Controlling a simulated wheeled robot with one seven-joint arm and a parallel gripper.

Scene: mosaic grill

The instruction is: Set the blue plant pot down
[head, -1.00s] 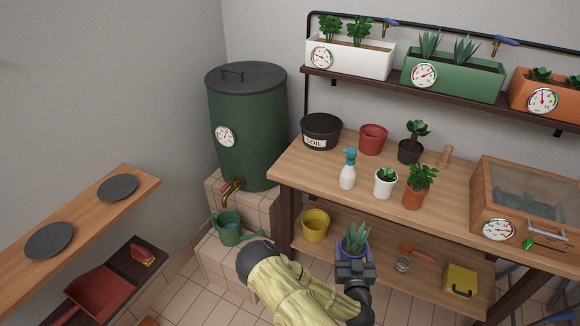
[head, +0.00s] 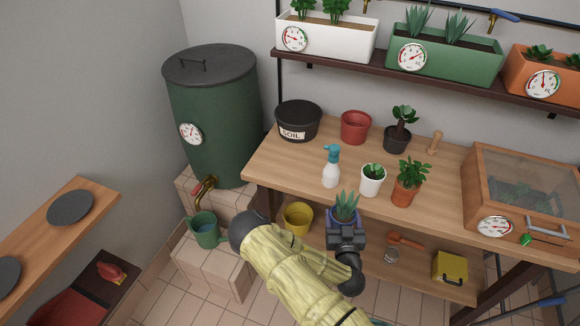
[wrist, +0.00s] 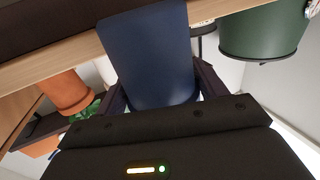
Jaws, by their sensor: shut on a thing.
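The blue plant pot (head: 331,216) holds a spiky green plant (head: 345,205) and is in my gripper (head: 346,228), in front of the workbench's front edge in the head view. In the wrist view the blue pot (wrist: 152,55) fills the space between the dark fingers of my gripper (wrist: 160,88), which is shut on it. The gripper hides part of the pot in the head view. The pot looks roughly upright there.
The wooden workbench (head: 300,165) carries a white pot (head: 372,182), a terracotta pot (head: 405,192), a spray bottle (head: 331,170) and a glass-lidded box (head: 480,185). A yellow pot (head: 298,218) stands on the lower shelf. A side shelf (head: 60,225) holds two dark saucers.

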